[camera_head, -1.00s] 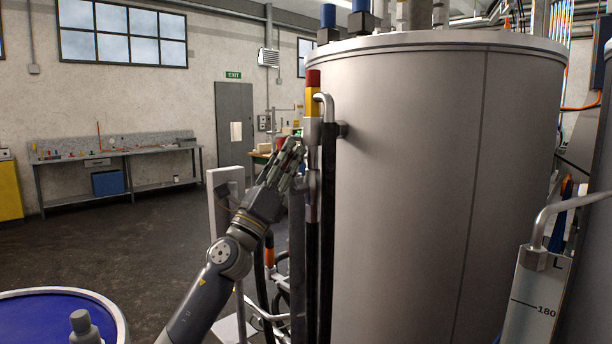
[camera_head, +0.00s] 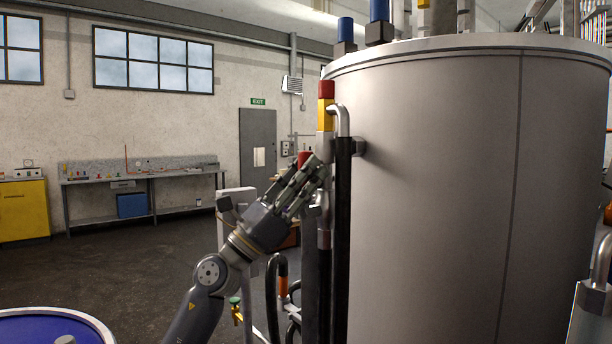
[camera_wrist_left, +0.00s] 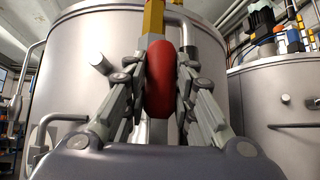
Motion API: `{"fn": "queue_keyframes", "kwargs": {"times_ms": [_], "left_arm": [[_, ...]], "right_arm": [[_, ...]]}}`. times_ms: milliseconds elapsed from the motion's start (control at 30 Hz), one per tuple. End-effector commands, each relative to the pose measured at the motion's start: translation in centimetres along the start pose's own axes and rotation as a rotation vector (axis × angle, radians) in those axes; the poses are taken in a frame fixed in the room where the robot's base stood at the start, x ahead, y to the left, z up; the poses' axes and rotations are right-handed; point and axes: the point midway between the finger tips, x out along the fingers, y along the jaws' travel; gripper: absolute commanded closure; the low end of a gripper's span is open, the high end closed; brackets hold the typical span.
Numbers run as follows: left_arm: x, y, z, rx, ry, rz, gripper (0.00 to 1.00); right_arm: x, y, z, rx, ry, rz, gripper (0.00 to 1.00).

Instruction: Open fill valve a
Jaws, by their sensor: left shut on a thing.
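The valve's red handle (camera_wrist_left: 160,78) sits between the fingers of my left gripper (camera_wrist_left: 160,92) in the left wrist view. I take it for fill valve a, but no label is readable. My left gripper (camera_head: 312,180) is shut on this handle, with a finger on each side. In the head view a bit of the red handle (camera_head: 304,158) shows behind the fingers, beside the vertical pipe at the tank's left side. The fingers hide most of the valve body. My right gripper is not in view.
The large grey tank (camera_head: 430,200) fills the right half, close to my gripper. A yellow pipe fitting with a red top (camera_head: 326,104) stands above the gripper. A blue-topped drum (camera_head: 45,328) is at lower left. The floor (camera_head: 110,265) toward the workbench (camera_head: 150,178) is clear.

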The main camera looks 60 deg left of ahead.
Motion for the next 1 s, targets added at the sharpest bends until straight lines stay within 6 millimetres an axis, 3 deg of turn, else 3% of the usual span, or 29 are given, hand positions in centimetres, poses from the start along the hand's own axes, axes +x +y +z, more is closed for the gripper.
{"fn": "queue_keyframes", "kwargs": {"times_ms": [167, 200, 267, 667, 833, 1000], "left_arm": [[0.0, -0.1, -0.1, 0.008, 0.003, -0.003, 1.00], [0.0, -0.1, -0.1, 0.008, 0.002, -0.003, 0.67], [0.0, -0.1, -0.1, 0.007, 0.002, -0.003, 0.55], [-0.3, 0.0, 0.0, 0.003, 0.000, 0.001, 0.55], [-2.1, 0.1, -0.1, 0.001, -0.001, 0.003, 0.55], [-5.2, 0.1, 0.0, 0.000, -0.002, 0.005, 0.55]], "right_arm": [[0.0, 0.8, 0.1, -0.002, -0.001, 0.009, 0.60], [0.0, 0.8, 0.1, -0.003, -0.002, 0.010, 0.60], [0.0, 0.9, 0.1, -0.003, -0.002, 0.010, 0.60], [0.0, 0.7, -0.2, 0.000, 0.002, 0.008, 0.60], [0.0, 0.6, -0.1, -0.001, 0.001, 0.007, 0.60], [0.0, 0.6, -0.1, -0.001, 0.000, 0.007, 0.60]]}}
